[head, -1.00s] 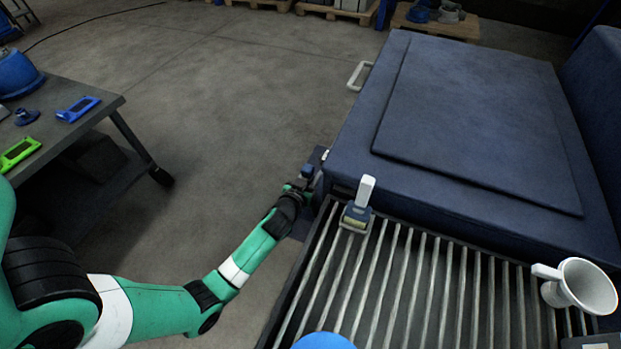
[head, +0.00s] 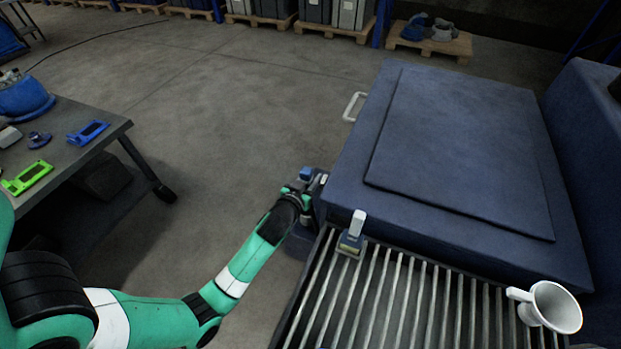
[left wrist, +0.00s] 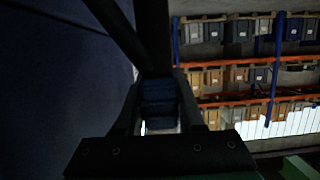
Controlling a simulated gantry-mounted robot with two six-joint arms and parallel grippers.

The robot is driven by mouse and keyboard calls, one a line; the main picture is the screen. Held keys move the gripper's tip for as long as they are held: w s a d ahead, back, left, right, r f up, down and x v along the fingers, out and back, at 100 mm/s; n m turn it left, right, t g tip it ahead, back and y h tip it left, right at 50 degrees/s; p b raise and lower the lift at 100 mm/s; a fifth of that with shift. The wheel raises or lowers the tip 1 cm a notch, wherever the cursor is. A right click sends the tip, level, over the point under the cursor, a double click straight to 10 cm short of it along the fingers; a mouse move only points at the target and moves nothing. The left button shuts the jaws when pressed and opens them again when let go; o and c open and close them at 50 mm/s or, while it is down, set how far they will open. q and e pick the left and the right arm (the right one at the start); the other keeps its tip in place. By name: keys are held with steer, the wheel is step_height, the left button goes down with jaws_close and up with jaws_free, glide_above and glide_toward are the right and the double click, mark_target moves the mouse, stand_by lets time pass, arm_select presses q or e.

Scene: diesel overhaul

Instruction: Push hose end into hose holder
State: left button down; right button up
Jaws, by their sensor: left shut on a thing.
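My left gripper (head: 303,186) is beside the near left corner of the dark blue machine. In the left wrist view, its fingers (left wrist: 158,118) are shut on a dark blue ribbed piece (left wrist: 158,97), perhaps the hose end. A dark bar or hose runs from this piece up out of that view. In the head view, a small blue part (head: 306,173) shows at the gripper tip; I cannot tell whether it is the hose end or the holder. My right gripper is not in view.
The dark blue machine (head: 455,150) has a slatted grate (head: 400,300) in front. A workbench (head: 80,150) is at left. Open floor (head: 230,110) lies between bench and machine.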

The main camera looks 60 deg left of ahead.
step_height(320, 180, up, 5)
steer(key=p, duration=0.4)
stand_by(0.4)
